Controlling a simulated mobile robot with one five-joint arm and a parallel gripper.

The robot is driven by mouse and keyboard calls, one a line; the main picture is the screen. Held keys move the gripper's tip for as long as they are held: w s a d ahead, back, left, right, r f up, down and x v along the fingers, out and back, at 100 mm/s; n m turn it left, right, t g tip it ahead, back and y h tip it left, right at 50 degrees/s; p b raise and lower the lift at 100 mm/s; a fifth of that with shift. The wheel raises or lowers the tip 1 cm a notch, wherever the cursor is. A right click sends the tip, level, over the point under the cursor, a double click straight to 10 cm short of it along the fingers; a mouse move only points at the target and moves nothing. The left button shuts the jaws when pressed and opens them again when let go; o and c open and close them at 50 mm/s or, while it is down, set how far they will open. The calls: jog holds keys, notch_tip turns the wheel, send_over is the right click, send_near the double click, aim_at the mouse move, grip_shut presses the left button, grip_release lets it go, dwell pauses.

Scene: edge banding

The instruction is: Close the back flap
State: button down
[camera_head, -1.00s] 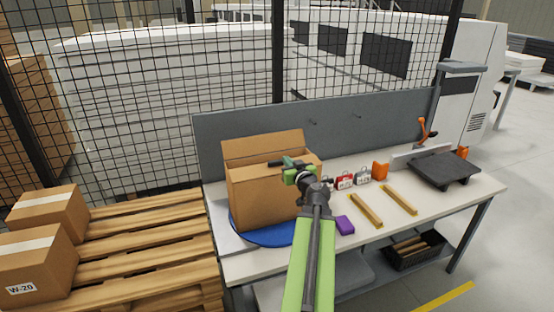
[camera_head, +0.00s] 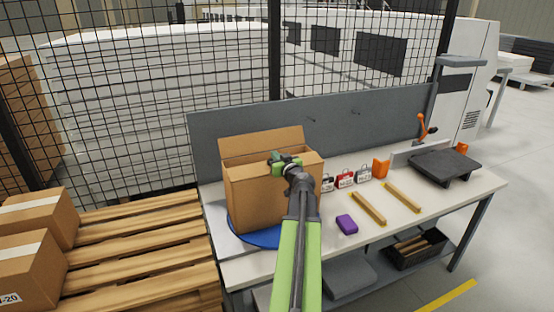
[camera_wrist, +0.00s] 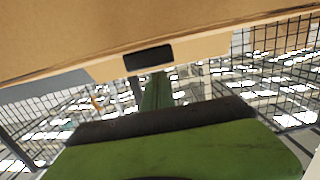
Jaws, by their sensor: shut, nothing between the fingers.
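The open cardboard box (camera_head: 252,200) stands on a blue round plate (camera_head: 243,236) at the left end of the workbench. Its back flap (camera_head: 262,143) stands up along the far edge, leaning back. My gripper (camera_head: 276,157) is shut and empty, at the height of the box top, in front of the flap's right part. I cannot tell whether it touches the flap. In the wrist view, a broad cardboard surface (camera_wrist: 150,25) fills the top, just beyond the dark fingertips (camera_wrist: 148,57). My arm hides the box's right front corner.
A grey panel (camera_head: 370,125) rises behind the bench. Right of the box are small red and grey cases (camera_head: 345,178), a purple block (camera_head: 347,224), yellow-brown strips (camera_head: 368,208) and an orange bracket (camera_head: 381,167). A pallet (camera_head: 140,250) with boxes lies left of the bench.

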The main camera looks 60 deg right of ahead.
jog(key=shift+s+f, duration=0.1)
jog(key=shift+s, duration=0.1)
jog(key=shift+s+d, duration=0.15)
jog(key=shift+d, duration=0.05)
jog(key=shift+w+d+f+b, duration=0.15)
jog(key=shift+f+b, duration=0.25)
jog(key=shift+f, duration=0.05)
jog(key=shift+w+d+f+b, duration=0.1)
jog(key=shift+f+b, duration=0.25)
jog(key=shift+f, duration=0.05)
jog(key=shift+r, duration=0.2)
jog(key=shift+r+p, duration=0.15)
jog(key=shift+p, duration=0.15)
